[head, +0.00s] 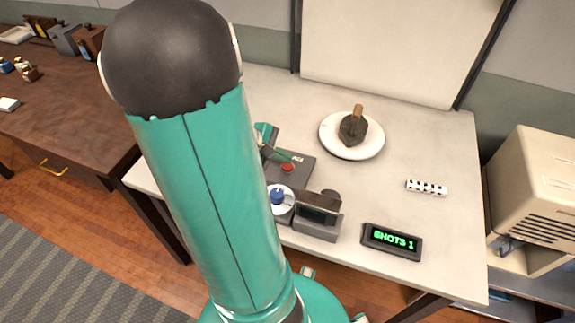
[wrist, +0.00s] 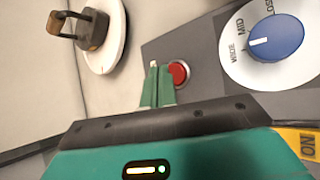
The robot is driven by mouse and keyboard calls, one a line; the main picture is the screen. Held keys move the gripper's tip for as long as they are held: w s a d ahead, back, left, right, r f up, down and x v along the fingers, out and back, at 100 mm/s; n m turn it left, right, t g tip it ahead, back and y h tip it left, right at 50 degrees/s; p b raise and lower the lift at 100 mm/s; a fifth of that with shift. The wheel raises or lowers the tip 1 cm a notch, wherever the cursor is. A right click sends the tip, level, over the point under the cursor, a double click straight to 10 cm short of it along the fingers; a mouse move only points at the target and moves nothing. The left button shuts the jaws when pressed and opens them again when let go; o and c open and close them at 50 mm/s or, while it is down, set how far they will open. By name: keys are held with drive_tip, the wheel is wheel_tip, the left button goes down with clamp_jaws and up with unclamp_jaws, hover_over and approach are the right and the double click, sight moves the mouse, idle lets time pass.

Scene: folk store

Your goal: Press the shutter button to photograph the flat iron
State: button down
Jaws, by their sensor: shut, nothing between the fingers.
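The dark flat iron (head: 352,130) with a brown handle sits on a round white plate (head: 339,152) on the table. It also shows at the upper left of the wrist view (wrist: 93,30). The red shutter button (head: 288,168) is on a grey panel, and it shows in the wrist view (wrist: 180,74) just right of my fingertips. My gripper (wrist: 155,72) is shut and empty. Its fingertips appear beside the button, partly overlapping its left edge in the wrist view; I cannot tell whether they touch it. My arm hides part of the panel in the head view.
A blue knob (head: 278,196) on a white dial sits on the panel, next to a grey camera-like box (head: 318,215). A display (head: 392,241) reads "SHOTS 1". A white backdrop (head: 390,45) stands behind. The table's right side is mostly clear.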

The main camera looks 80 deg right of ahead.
sight(283, 167)
drive_tip(key=shift+f, duration=0.1)
drive_tip(key=shift+f, duration=0.35)
drive_tip(key=shift+f, duration=0.4)
idle(0.6)
idle(0.3)
drive_tip(key=shift+r, duration=0.85)
drive_tip(key=shift+r, duration=2.5)
